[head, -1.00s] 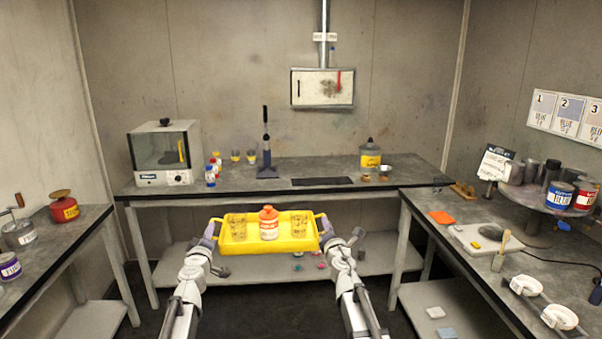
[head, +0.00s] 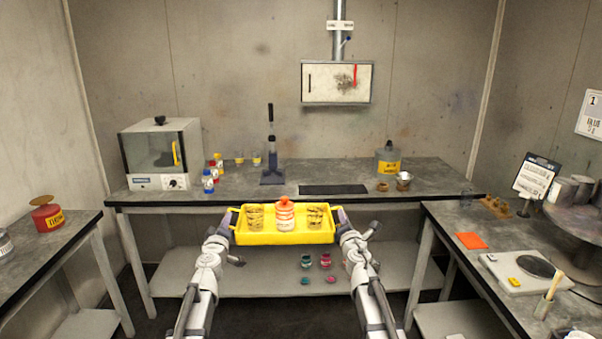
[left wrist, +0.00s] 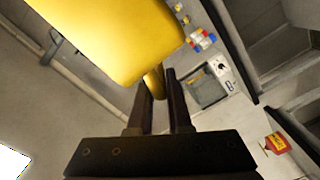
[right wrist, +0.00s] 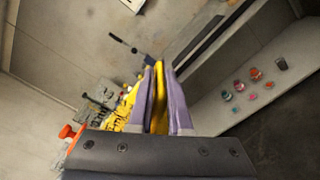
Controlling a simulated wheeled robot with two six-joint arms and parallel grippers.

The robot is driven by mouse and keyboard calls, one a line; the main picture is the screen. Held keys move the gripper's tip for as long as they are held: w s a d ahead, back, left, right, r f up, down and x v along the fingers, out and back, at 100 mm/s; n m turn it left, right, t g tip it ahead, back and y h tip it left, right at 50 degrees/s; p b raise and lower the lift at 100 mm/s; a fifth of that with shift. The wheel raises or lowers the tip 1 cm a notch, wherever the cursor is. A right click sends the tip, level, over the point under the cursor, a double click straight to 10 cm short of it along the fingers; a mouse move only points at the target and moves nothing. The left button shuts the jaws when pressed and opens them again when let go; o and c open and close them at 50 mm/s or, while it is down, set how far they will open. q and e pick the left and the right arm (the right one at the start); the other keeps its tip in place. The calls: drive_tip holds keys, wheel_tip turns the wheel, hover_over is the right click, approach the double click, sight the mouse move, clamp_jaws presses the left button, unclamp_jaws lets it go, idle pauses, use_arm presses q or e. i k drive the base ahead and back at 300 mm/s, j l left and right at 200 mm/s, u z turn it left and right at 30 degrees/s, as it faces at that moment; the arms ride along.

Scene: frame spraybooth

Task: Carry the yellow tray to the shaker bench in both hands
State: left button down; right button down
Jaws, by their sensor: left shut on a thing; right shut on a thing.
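The yellow tray (head: 262,238) is held up in front of me, about level, short of the back bench. It carries an orange-and-white bottle (head: 285,214) in the middle with a speckled cup on its left (head: 256,217) and another on its right (head: 316,216). My left gripper (head: 232,224) is shut on the tray's left handle; the left wrist view shows the handle between the fingers (left wrist: 158,90). My right gripper (head: 340,222) is shut on the right handle, also seen between the fingers in the right wrist view (right wrist: 160,85). Which bench is the shaker bench I cannot tell.
The right bench (head: 450,222) holds an orange square and a scale (head: 520,272). Small pots sit on the lower shelf.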

sight(325, 178)
drive_tip(key=i+l, duration=0.25)
drive_tip(key=i, duration=0.25)
drive_tip(key=i+l, duration=0.25)
drive_tip(key=i, duration=0.25)
drive_tip(key=i+l, duration=0.25)
drive_tip(key=i, duration=0.25)
drive_tip(key=i+l, duration=0.25)
drive_tip(key=i, duration=0.2)
drive_tip(key=i+l, duration=0.2)
drive_tip(key=i, duration=0.3)
